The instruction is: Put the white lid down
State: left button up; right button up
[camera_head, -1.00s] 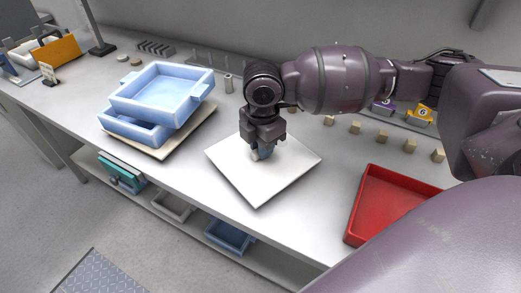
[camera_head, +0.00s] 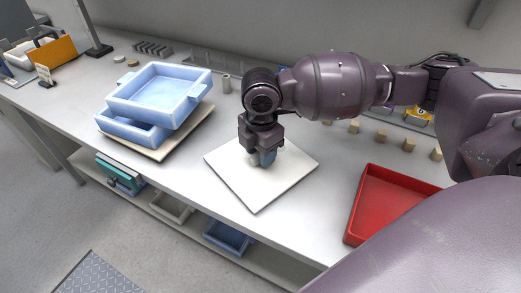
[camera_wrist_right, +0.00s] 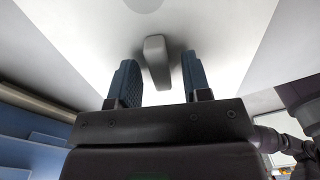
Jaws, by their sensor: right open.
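The white lid (camera_head: 248,188) is a flat square plate that appears to lie flat on the grey worktop, in the middle of the head view. My right gripper (camera_head: 263,158) points down over the lid's middle and covers its handle there. In the right wrist view the lid's pale handle (camera_wrist_right: 157,62) stands between the two blue finger pads of this gripper (camera_wrist_right: 158,72). The fingers are open, with a visible gap on each side of the handle. My left gripper is out of view.
An empty red tray (camera_head: 385,205) stands to the right. Small wooden blocks (camera_head: 380,136) line the back right. The worktop between lid and red tray is clear.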

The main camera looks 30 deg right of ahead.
notch_tip(320, 180, up, 7)
jog(key=shift+f+p, duration=0.1)
jog(key=shift+p, duration=0.75)
notch_tip(320, 180, up, 6)
jog(key=shift+f+p, duration=0.25)
jog(key=shift+p, duration=0.35)
jog(key=shift+s+f, duration=0.1)
